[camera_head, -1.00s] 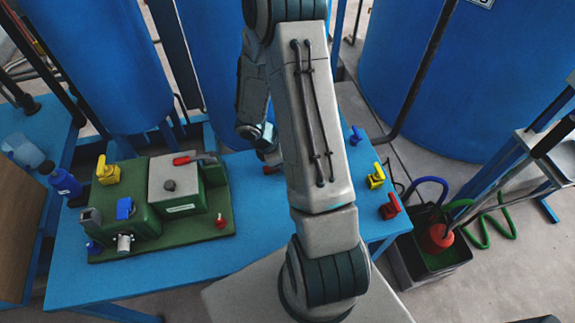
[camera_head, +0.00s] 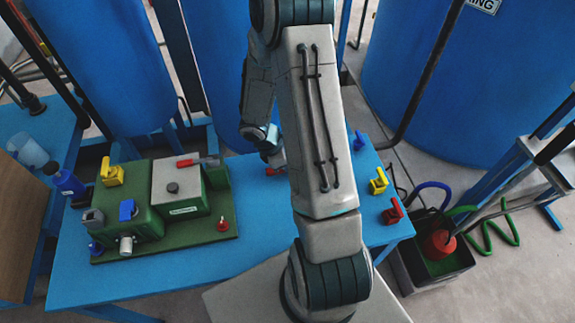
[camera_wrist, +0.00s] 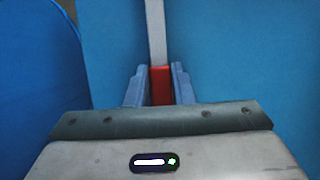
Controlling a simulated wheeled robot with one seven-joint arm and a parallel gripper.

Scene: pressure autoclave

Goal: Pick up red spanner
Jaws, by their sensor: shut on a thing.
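The red spanner (camera_wrist: 161,86) lies between the two fingers of my gripper (camera_wrist: 159,88) in the wrist view. Its red handle is held between the fingers, and a pale grey shaft runs straight away from it over the blue surface. In the head view, a bit of red (camera_head: 275,170) shows at my gripper (camera_head: 272,160), close to the blue table's top; my arm hides the rest. I cannot tell whether the spanner touches the table.
The blue table (camera_head: 190,275) bears a green machine base (camera_head: 160,245) at the left. Red (camera_head: 393,211), yellow (camera_head: 378,181) and blue (camera_head: 359,141) valve handles stand along the table's right side. Large blue tanks (camera_head: 440,80) rise behind. A black bin (camera_head: 435,275) stands at the right.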

